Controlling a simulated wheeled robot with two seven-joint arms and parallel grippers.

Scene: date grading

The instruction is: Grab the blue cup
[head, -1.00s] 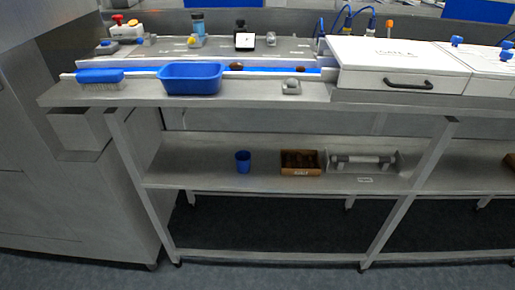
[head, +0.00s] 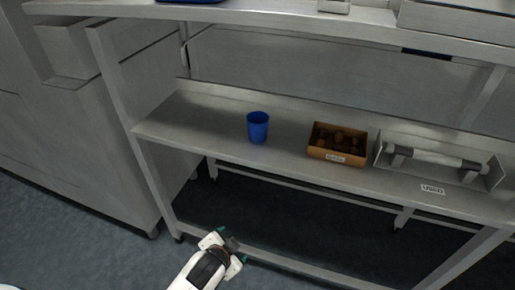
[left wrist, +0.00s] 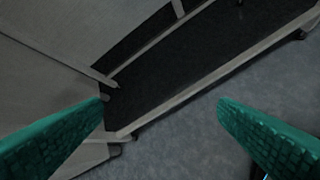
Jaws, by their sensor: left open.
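The blue cup (head: 258,127) stands upright on the lower metal shelf (head: 205,123), left of a brown box. My left gripper (head: 232,244) is in the head view at the bottom, below and in front of the shelf and apart from the cup. In the left wrist view its two green fingers (left wrist: 160,115) are spread wide with nothing between them. The cup is not seen in the left wrist view. My right gripper is not in view.
A brown box (head: 337,144) with dark items and a grey tray (head: 440,162) holding a roller stand right of the cup. The upper counter (head: 270,12) overhangs the shelf. A leg (head: 125,100) stands at the left. Shelf left of the cup is clear.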

